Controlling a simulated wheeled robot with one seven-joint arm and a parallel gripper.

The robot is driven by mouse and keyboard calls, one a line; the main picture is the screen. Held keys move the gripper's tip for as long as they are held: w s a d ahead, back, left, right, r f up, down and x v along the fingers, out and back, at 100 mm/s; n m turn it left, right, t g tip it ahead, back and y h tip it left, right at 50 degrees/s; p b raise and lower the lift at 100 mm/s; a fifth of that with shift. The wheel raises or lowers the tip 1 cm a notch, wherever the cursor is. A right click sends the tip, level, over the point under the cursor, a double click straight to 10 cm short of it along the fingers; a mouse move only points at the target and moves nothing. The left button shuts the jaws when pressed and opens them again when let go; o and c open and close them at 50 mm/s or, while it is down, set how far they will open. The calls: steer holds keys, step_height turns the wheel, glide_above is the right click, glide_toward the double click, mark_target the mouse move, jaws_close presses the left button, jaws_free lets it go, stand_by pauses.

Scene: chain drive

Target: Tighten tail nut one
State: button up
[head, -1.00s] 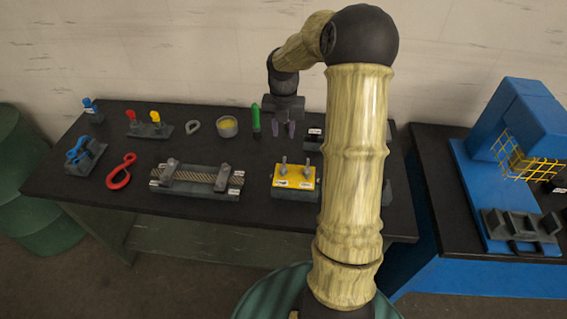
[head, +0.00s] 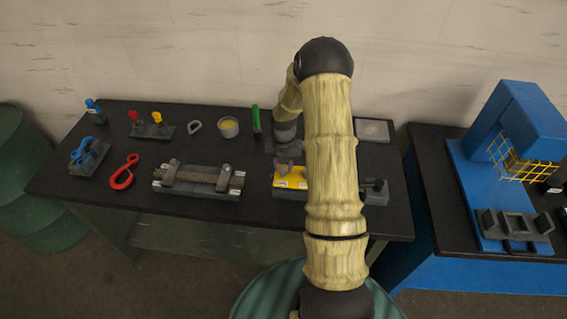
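The yellow block (head: 291,183) sits on a dark base on the black table, partly behind my arm. It has small white labels that I cannot read. My gripper (head: 283,166) points down at its back left part. The two metal posts on the block are hidden or blend with my fingers, so I cannot tell whether the fingers hold one. The wire rope fixture (head: 198,180) lies left of it, with a rope strand under two grey clamps and small white labels at its ends. I cannot make out which nut is tail nut one.
A red hook (head: 123,172), blue shackle (head: 83,151), red and yellow-topped tools (head: 157,118), cup (head: 228,127) and green-handled tool (head: 256,118) stand around. A grey plate (head: 373,131) lies back right. The blue machine (head: 520,125) stands on the right table.

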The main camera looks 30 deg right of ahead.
steer(key=c, duration=0.6)
